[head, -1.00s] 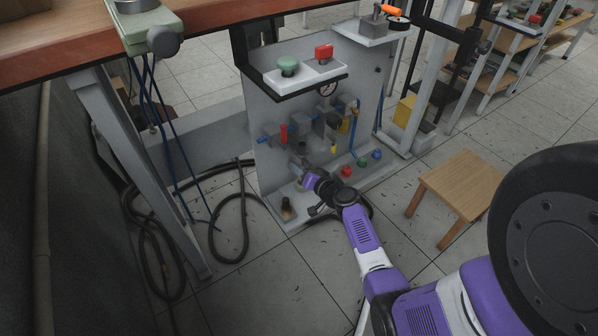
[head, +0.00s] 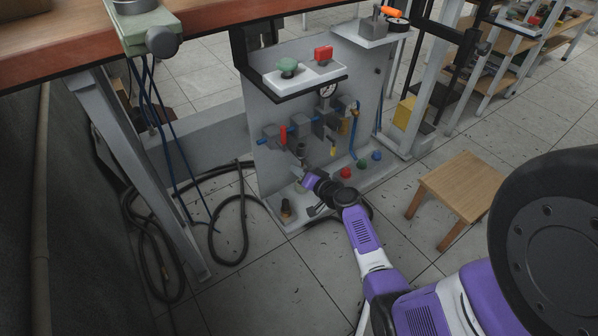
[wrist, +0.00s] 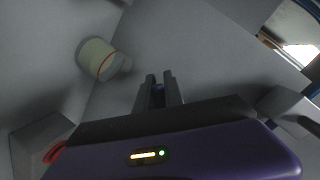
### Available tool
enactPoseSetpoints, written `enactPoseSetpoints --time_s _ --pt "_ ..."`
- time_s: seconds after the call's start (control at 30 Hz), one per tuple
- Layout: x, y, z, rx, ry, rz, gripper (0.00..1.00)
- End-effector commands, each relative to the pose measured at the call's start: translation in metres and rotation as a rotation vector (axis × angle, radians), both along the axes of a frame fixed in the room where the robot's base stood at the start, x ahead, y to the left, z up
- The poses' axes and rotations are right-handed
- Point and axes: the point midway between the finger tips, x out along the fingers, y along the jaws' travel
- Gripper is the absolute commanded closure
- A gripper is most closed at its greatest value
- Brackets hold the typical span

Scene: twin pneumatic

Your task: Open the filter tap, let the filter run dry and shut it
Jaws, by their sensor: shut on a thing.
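My gripper (head: 304,174) is low at the front of the grey pneumatic panel (head: 268,98), beneath the row of filter units (head: 301,131) on the blue pipe. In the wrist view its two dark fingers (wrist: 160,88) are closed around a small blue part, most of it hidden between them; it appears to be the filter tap. I cannot tell its turn position. A pale cylinder with a red ring (wrist: 97,57) shows at the upper left of the wrist view, apart from the fingers. The filter's water level cannot be made out.
A red lever (head: 283,135) sits on the pipe at left. A shelf above bears a green button (head: 288,65) and a red switch (head: 323,54). Coloured knobs (head: 346,173) and a small dark bottle (head: 286,210) stand on the base. A wooden stool (head: 459,190) is at right.

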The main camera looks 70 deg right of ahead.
Motion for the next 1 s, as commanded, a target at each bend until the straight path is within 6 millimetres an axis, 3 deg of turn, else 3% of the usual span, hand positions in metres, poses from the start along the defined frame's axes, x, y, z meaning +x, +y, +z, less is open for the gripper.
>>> enactPoseSetpoints --time_s 1.0 --pt "0.008 0.014 0.025 0.639 -0.391 -0.001 1.0"
